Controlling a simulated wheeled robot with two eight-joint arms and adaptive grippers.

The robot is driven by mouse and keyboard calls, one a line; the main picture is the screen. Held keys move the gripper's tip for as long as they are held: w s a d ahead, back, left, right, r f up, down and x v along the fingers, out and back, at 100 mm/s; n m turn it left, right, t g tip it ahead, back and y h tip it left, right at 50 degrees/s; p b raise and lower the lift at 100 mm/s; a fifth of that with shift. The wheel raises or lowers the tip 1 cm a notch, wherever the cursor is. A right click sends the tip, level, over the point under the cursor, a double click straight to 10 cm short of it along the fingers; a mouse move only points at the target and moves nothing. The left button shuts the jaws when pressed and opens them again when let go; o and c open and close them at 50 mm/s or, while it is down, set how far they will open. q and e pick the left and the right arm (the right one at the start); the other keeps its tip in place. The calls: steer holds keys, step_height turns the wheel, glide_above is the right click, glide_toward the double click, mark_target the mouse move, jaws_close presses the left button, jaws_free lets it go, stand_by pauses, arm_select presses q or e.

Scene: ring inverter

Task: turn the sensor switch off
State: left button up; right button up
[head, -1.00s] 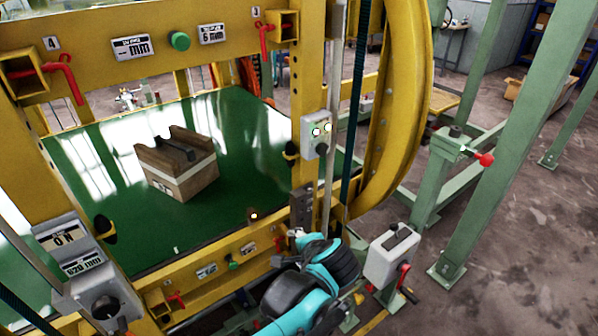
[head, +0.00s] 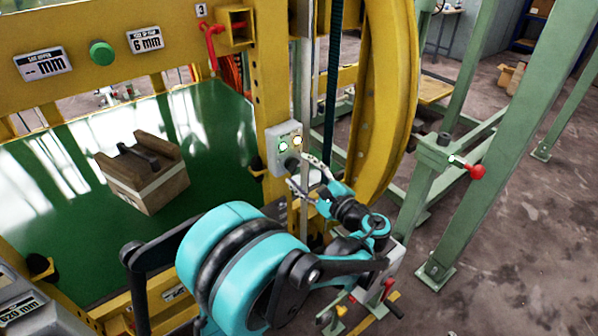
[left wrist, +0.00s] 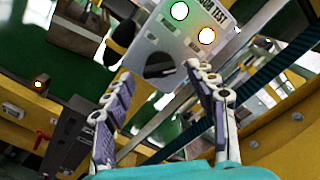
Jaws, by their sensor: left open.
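The sensor switch is a grey box (head: 272,146) on the yellow post, with a green-lit lamp, a pale yellow-lit lamp and a dark knob (head: 292,163) below them. In the left wrist view the box (left wrist: 187,47) carries a label ending in "TEST", and the dark knob (left wrist: 160,66) shows between the fingertips. My left gripper (head: 299,171) is open, its fingers pointing at the knob from the front right. In the left wrist view its fingers (left wrist: 162,77) are spread to either side of the knob. I cannot tell whether they touch it. My right gripper is not in view.
A wooden block (head: 150,178) sits on the green table (head: 215,135) inside the yellow frame. A curved yellow beam (head: 385,90) stands just right of the switch. A green post with a red knob (head: 476,171) stands farther right.

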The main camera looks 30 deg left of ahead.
arm_select(q)
steer(key=shift+w+a+r, duration=0.1)
steer(key=shift+w+a, duration=0.1)
steer(key=shift+a, duration=0.5)
steer(key=c, duration=1.2)
steer(key=shift+o, duration=0.2)
